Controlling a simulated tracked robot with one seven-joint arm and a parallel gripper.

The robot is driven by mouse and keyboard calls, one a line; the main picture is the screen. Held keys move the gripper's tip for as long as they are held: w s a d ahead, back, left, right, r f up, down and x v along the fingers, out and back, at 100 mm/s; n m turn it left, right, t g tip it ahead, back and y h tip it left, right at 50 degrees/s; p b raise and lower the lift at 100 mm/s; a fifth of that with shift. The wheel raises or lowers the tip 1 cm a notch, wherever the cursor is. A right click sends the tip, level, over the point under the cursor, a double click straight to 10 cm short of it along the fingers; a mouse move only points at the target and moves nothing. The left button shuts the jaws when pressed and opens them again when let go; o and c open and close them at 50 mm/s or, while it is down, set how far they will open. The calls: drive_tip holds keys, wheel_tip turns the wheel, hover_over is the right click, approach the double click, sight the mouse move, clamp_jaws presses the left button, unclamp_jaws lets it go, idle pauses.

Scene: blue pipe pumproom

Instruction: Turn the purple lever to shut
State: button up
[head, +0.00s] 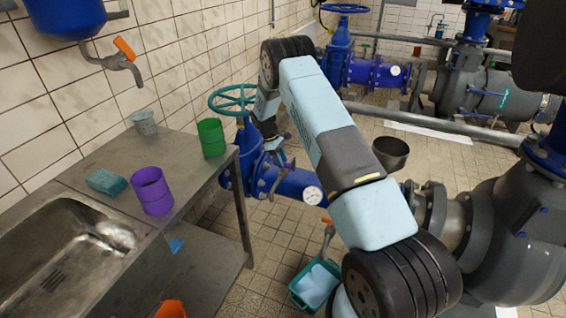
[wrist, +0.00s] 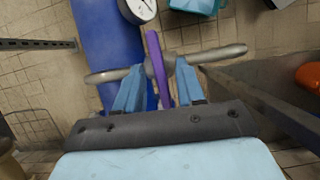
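The purple lever (wrist: 157,68) shows in the wrist view as a narrow strip running up and down the picture beside the blue pipe (wrist: 105,40). My gripper (wrist: 159,66) is open, with its two light blue fingers apart on either side of the lever. A gap shows between the lever and each finger. A grey metal bar or handle (wrist: 222,52) crosses near the fingertips. In the head view my gripper (head: 276,157) is partly hidden behind my arm, by the blue pipe (head: 290,185) and below the green handwheel (head: 232,99). I cannot make out the lever there.
A metal sink table (head: 190,170) stands at the left with a purple cup (head: 152,190), a green cup (head: 211,138) and a sponge (head: 107,182). A gauge (head: 312,196) sits on the blue pipe. A teal bin (head: 316,285) stands on the floor. Large grey pipes (head: 515,240) fill the right.

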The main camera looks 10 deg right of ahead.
drive_tip(key=v, duration=1.2)
drive_tip(key=shift+r, duration=0.3)
drive_tip(key=s+d+r+m+t+y, duration=0.1)
drive_tip(key=s+r+m, duration=0.1)
drive_tip(key=s+r, duration=0.65)
drive_tip(key=s+d+r+m+t, duration=0.1)
drive_tip(key=s+r, duration=0.3)
drive_tip(key=r, duration=0.9)
drive_tip(key=s+d+r+m+t+y, duration=0.1)
drive_tip(key=s+d+r+m+t, duration=0.1)
drive_tip(key=s+r, duration=0.65)
drive_tip(key=s+r+m+t+y, duration=0.1)
drive_tip(key=s+r, duration=0.4)
drive_tip(key=s, duration=0.3)
drive_tip(key=s+r+m+t, duration=0.1)
drive_tip(key=s+r+m, duration=0.1)
drive_tip(key=s+r, duration=0.45)
drive_tip(key=s+f+m+t, duration=0.1)
drive_tip(key=s+f, duration=0.1)
drive_tip(key=s, duration=0.6)
drive_tip(key=s+d+f+m+t, duration=0.1)
drive_tip(key=s+f, duration=0.1)
drive_tip(key=s, duration=0.6)
drive_tip(key=shift+s+y, duration=0.3)
drive_tip(key=shift+s, duration=0.05)
